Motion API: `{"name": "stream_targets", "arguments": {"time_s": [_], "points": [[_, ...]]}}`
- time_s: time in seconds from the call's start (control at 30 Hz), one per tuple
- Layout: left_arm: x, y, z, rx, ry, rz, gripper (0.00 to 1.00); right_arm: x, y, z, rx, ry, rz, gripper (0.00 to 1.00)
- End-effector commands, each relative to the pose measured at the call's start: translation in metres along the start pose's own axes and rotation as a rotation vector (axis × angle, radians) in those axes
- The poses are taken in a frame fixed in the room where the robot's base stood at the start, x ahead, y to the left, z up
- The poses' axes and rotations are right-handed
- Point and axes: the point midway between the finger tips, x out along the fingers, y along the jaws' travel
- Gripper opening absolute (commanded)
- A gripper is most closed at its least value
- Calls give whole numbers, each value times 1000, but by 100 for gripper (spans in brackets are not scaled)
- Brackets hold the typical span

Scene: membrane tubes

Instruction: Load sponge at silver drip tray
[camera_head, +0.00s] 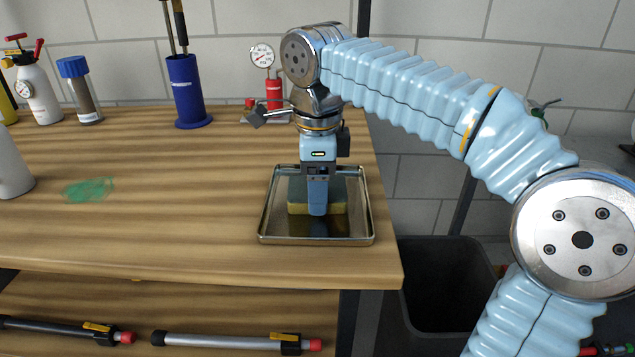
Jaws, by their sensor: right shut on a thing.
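The silver drip tray (268,231) lies flat on the wooden bench near its right end. A sponge (336,208) with a yellowish lower layer and a darker top is within the tray's outline. My right gripper (318,208) points down over the tray and is shut on the sponge, covering its middle. I cannot tell whether the sponge touches the tray floor. My left gripper is not in view.
A green smear (89,190) marks the bench at left. A blue holder (187,92), a capped tube (79,91), a spray bottle (38,92) and a red gauge device (273,92) stand at the back. Membrane tubes (225,341) lie on the shelf below. A dark bin (448,285) stands right of the bench.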

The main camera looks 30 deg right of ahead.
Motion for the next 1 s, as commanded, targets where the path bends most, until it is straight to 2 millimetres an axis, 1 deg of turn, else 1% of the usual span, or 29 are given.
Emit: {"name": "stream_targets", "arguments": {"time_s": [0.17, 0.27, 0.53, 0.6, 0.8, 1.0], "points": [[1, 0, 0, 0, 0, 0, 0, 2, 0, 0, 0, 3, 5, 43], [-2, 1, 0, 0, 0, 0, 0, -1, 0, 0, 0, 3, 5, 43], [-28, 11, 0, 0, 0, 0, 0, -27, -2, 0, -1, 2, 3, 43], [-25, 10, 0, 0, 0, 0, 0, -30, -2, 1, -1, 0, 1, 43], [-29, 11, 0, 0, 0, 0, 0, -48, -4, 0, -1, 0, 2, 43], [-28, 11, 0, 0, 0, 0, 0, -64, -5, 1, -1, -1, 1, 43]]}}
